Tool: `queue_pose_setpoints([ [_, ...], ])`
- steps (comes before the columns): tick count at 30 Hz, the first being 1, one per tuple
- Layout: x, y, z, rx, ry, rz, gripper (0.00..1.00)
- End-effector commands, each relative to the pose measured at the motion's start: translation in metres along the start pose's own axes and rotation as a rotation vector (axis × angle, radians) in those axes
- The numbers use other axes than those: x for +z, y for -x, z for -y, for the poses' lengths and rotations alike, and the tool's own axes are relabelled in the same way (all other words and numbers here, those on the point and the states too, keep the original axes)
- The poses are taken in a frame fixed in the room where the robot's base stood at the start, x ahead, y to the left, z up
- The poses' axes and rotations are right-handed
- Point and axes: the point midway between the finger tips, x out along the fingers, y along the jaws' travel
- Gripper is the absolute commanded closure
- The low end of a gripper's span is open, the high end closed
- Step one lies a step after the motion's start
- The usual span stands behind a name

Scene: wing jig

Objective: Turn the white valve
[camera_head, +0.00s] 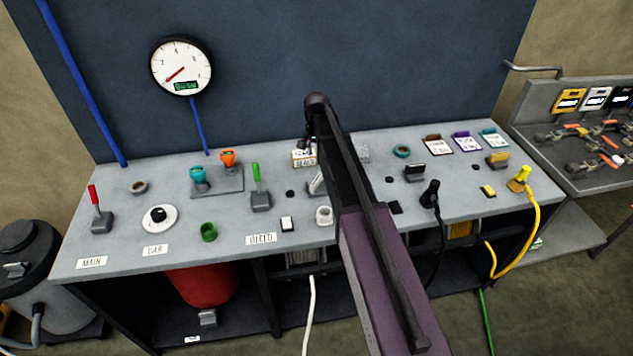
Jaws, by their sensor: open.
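A pale, whitish lever (316,184), which looks like the white valve, stands on the grey bench just left of my arm. My arm hides part of it, so its base and exact angle are hard to tell. My gripper (307,144) shows only as small dark parts beside the far end of my arm, above and behind the lever in the picture. It is open and appears apart from the lever. Most of it is hidden by my arm.
A gauge (181,66) hangs behind. A yellow cable (535,220) is plugged in at right.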

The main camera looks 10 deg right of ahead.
Motion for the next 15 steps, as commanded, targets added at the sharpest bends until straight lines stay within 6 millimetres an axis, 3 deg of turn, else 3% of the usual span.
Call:
queue_pose_setpoints([
  [15,0.000,-0.043,0.000,0.000,0.000,0.000,0.44],
])
